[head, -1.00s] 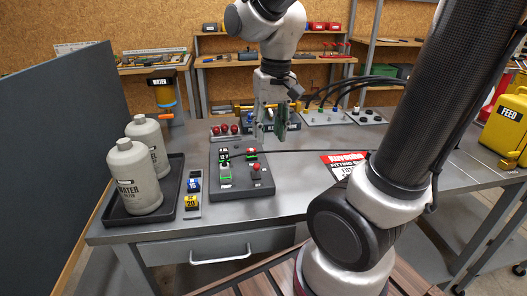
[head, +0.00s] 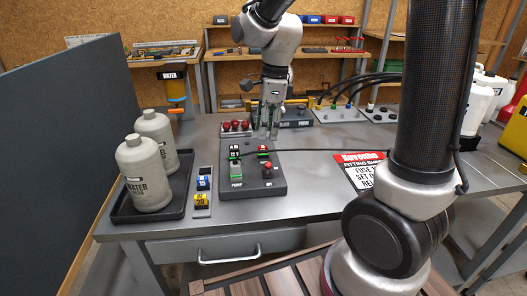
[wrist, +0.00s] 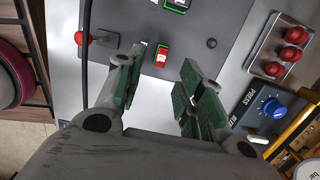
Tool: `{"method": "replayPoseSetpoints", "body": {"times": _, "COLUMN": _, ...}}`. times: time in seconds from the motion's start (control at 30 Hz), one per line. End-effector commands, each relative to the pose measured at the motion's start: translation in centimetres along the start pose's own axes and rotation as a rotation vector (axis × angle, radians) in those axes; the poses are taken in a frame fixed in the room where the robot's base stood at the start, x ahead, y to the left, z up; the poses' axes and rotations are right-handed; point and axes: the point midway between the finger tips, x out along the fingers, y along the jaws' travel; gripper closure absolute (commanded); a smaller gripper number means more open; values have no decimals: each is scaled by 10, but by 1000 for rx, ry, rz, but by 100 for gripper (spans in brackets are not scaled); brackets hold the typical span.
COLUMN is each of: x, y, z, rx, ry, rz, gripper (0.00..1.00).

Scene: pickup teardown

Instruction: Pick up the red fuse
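The red fuse (head: 264,153) sits upright in the dark panel (head: 277,186) on the bench, at the panel's back right. In the wrist view the red fuse (wrist: 162,53) shows just beyond and between my fingertips, apart from both. My gripper (head: 268,132) hangs pointing down behind the red fuse in the head view. In the wrist view my gripper (wrist: 160,82) is open, with its green-padded fingers spread and nothing between them.
On the panel are a second fuse (head: 235,152), a green pump switch (head: 237,170) and a red-knobbed lever (head: 268,167). A tray of red knobs (head: 236,126) is close behind. A black cable (head: 325,150) crosses the bench. Blue (head: 203,183) and yellow (head: 201,200) fuses stand left.

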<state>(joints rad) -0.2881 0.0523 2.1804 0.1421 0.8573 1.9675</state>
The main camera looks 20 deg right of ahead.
Motion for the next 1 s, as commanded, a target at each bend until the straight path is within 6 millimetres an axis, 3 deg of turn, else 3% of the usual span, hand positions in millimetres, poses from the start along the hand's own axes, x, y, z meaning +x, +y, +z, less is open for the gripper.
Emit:
{"method": "replayPoseSetpoints", "body": {"times": 0.3, "x": 47, "y": -1, "z": 2, "rx": -1, "ry": 2, "rz": 3, "gripper": 62}}
{"method": "replayPoseSetpoints", "body": {"times": 0.6, "x": 54, "y": -2, "z": 3, "rx": -2, "ry": 0, "rz": 0, "gripper": 62}}
{"method": "replayPoseSetpoints", "body": {"times": 0.63, "x": 54, "y": -2, "z": 3, "rx": -2, "ry": 0, "rz": 0, "gripper": 64}}
{"method": "replayPoseSetpoints", "body": {"times": 0.83, "x": 54, "y": -2, "z": 3, "rx": -2, "ry": 0, "rz": 0, "gripper": 97}}
{"method": "replayPoseSetpoints", "body": {"times": 1.0, "x": 54, "y": -2, "z": 3, "rx": -2, "ry": 0, "rz": 0, "gripper": 98}}
